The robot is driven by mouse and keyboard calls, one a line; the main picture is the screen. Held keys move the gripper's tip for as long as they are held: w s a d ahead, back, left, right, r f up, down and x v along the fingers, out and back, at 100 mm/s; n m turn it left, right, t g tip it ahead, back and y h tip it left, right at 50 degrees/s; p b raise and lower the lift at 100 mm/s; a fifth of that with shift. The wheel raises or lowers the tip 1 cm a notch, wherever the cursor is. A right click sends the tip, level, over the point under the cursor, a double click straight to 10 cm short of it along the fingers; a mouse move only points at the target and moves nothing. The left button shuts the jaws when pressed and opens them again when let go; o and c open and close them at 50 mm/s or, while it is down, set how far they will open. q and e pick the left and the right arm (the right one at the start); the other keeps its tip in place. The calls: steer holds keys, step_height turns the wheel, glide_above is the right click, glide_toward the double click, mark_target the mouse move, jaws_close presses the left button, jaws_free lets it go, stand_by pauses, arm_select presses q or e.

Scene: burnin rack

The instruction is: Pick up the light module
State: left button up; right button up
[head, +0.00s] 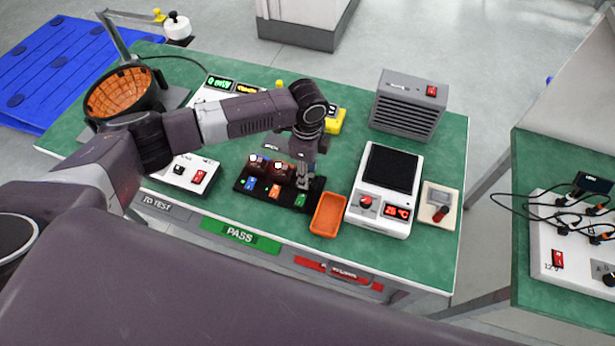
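A black rack (240,184) lies on the green bench, with blue, orange and green marks along its front. Two small dark brown modules with light round tops, one at the left (257,164) and one in the middle (280,171), stand in it. I cannot tell for sure which is the light module. My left gripper (303,183) points down over the right part of the rack, just right of the middle module. Its fingers are small and partly blend with the rack, so its opening and any held thing are unclear. My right gripper is out of view.
An orange tray (328,214) sits right of the rack, beside a white hot-plate device (378,220). A grey heater box (408,104) stands behind. A white switch panel (186,172) is left of the rack. An orange-lined bowl (122,92) stands at the far left.

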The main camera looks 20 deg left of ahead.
arm_select(q)
jaws_close()
